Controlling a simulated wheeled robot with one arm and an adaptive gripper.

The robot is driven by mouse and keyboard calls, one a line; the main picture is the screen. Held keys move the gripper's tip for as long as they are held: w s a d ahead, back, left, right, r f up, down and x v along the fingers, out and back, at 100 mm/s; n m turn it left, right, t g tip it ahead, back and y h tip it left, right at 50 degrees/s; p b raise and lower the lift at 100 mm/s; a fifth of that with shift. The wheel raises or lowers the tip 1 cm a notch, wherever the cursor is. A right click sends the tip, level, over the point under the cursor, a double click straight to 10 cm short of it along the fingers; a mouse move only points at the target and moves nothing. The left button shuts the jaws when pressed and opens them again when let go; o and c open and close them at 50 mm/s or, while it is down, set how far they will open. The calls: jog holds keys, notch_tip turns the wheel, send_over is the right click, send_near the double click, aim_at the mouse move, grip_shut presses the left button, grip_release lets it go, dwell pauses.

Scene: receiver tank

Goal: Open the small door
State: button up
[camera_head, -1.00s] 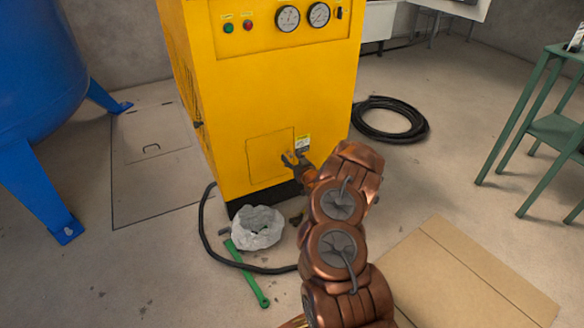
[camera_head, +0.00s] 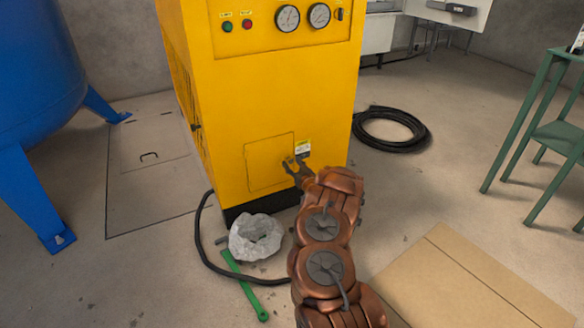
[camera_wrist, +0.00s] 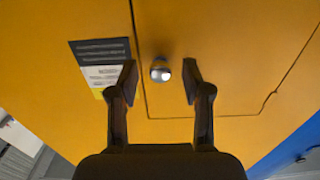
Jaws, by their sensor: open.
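The small door (camera_head: 266,166) is a yellow panel low on the front of the yellow cabinet, and it looks shut. In the wrist view the door (camera_wrist: 235,70) fills the right side, bounded by thin dark seams. A round metal knob (camera_wrist: 160,69) sits near the door's edge. My gripper (camera_head: 293,165) is at the door's right edge in the head view. In the wrist view my gripper (camera_wrist: 160,82) is open, with one finger on each side of the knob and gaps between. The knob is not clear in the head view.
A label (camera_wrist: 103,66) is beside the knob. On the floor are a crumpled grey-white bag (camera_head: 256,237), a green tool (camera_head: 244,286), a black hose (camera_head: 207,240) and a cardboard sheet (camera_head: 470,285).

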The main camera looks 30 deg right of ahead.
jog(key=shift+w, duration=0.3)
grip_shut()
dwell(0.3)
dwell(0.3)
